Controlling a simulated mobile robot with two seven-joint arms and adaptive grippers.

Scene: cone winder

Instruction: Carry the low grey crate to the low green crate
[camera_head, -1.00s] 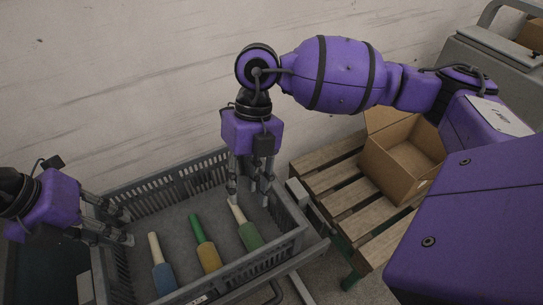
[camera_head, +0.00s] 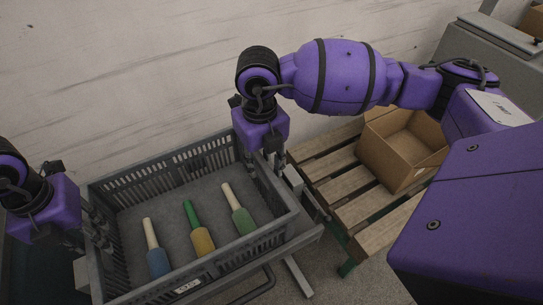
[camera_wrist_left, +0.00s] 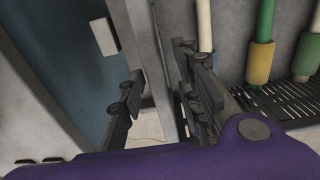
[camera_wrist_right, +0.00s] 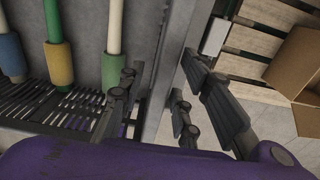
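The low grey crate (camera_head: 221,270) has slotted walls and a small white label on its front. Three bobbins with blue, yellow and green wound parts lie in it. My left gripper (camera_head: 100,236) is at its left wall; in the left wrist view the fingers (camera_wrist_left: 162,100) are apart, one on each side of the wall. My right gripper (camera_head: 264,170) is at its right wall; in the right wrist view its fingers (camera_wrist_right: 165,100) are apart on both sides of the wall (camera_wrist_right: 168,62). Neither gripper visibly pinches the wall. I cannot make out a low green crate.
A slatted wooden platform (camera_head: 335,184) with a green leg stands right of the crate and carries an open cardboard box (camera_head: 396,160). A pale wall (camera_head: 130,80) is close behind. A grey machine (camera_head: 490,62) stands at the far right.

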